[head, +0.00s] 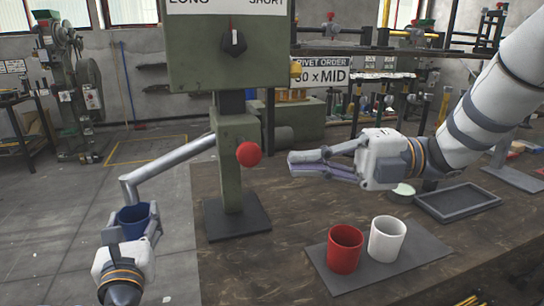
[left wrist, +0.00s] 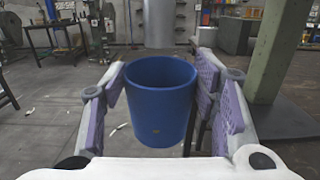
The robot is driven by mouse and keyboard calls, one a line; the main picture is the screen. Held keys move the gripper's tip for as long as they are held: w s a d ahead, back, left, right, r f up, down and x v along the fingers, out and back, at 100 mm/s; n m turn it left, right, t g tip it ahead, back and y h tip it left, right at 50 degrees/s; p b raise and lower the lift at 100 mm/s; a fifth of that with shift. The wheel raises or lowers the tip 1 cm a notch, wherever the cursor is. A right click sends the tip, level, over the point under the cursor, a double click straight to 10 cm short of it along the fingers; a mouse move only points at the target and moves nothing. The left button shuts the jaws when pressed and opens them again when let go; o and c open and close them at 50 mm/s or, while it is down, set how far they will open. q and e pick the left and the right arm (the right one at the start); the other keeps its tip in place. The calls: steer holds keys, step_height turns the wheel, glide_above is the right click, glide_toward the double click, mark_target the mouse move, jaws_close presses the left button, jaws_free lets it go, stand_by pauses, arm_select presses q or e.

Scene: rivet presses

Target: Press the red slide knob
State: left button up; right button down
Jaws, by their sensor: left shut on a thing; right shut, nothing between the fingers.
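My right gripper (head: 291,163) is shut and empty. Its fingertips point left, at about the knob's height in the picture, with a gap to the right of the knob. My left gripper (head: 137,232) is shut on a blue cup (head: 135,217), held upright left of the bench. The cup and the left gripper's fingers (left wrist: 162,110) on both sides of it show in the left wrist view. A grey bent tube (head: 170,160) runs from the press down to above the cup.
A red cup (head: 345,249) and a white cup (head: 387,239) stand on a dark mat (head: 405,262) on the bench. A grey tray (head: 458,203) lies at the right. A black dial (head: 233,41) sits between LONG and SHORT. A partly hidden sign (head: 335,74) shows "MID".

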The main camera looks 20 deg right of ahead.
steer(key=shift+v, duration=2.4)
arm_select(q)
steer(key=s+f, duration=0.1)
steer(key=s, duration=0.9)
